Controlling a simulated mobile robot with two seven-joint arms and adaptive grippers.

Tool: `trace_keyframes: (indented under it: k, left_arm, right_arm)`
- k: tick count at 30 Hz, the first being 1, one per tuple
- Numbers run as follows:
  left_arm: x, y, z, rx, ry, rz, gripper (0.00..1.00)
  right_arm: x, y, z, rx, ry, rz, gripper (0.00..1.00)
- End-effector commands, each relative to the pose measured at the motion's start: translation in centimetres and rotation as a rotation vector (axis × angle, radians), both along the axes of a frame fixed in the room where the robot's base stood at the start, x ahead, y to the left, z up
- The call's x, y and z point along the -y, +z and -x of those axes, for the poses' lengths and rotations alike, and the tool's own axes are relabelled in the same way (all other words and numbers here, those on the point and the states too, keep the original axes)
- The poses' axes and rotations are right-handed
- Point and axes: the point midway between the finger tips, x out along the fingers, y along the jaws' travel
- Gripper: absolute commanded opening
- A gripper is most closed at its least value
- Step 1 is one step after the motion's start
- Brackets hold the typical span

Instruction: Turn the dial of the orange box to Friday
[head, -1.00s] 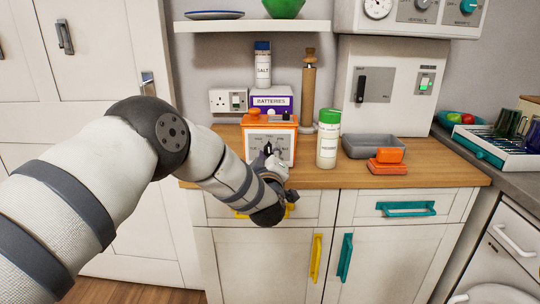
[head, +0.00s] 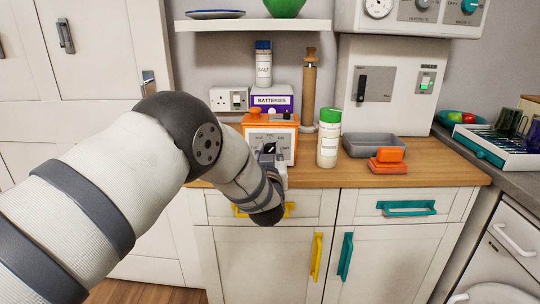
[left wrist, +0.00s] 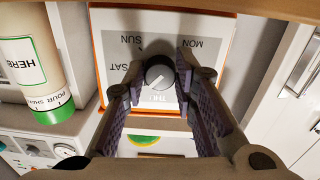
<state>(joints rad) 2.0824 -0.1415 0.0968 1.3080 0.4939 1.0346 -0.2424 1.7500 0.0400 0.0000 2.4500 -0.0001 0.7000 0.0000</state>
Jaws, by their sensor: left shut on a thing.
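The orange box (head: 283,126) stands on the wooden worktop with a pale dial panel facing me. It also shows in the left wrist view (left wrist: 110,25), upside down, with SUN, MON, SAT and part of another day label readable. The round grey dial (left wrist: 159,73) sits in the middle of the panel. My left gripper (left wrist: 160,78) is shut on the dial, one purple-grey finger pad on each side. In the head view my left gripper (head: 269,158) is at the box's front. Which day the dial points to cannot be told. My right gripper is not in view.
A green-capped jar (head: 328,138) stands just right of the box. Behind are a purple batteries box (head: 271,101), a salt jar (head: 263,65) and a wooden mill (head: 309,90). A grey tray (head: 368,145) and an orange item (head: 388,160) lie further right. A shelf (head: 250,26) hangs above.

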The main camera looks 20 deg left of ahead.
Motion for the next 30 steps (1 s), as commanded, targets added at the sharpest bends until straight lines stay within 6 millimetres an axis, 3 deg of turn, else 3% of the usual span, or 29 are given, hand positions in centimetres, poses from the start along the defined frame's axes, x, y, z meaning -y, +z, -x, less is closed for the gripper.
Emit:
trace_keyframes:
  k: [21,22,24,30]
  left_arm:
    - [0.01,0.13,-0.01,-0.015,-0.001,-0.071,0.00]
    - [0.01,0.14,-0.01,-0.015,-0.001,-0.071,0.28]
    - [0.01,0.13,-0.01,-0.015,-0.001,-0.070,0.43]
    - [0.00,0.07,-0.01,-0.016,-0.001,-0.070,0.45]
  right_arm:
    - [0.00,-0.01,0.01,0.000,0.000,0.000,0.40]
    - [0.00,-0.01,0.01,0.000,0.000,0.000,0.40]
    - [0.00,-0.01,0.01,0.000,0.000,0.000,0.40]
    - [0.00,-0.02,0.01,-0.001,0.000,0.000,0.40]
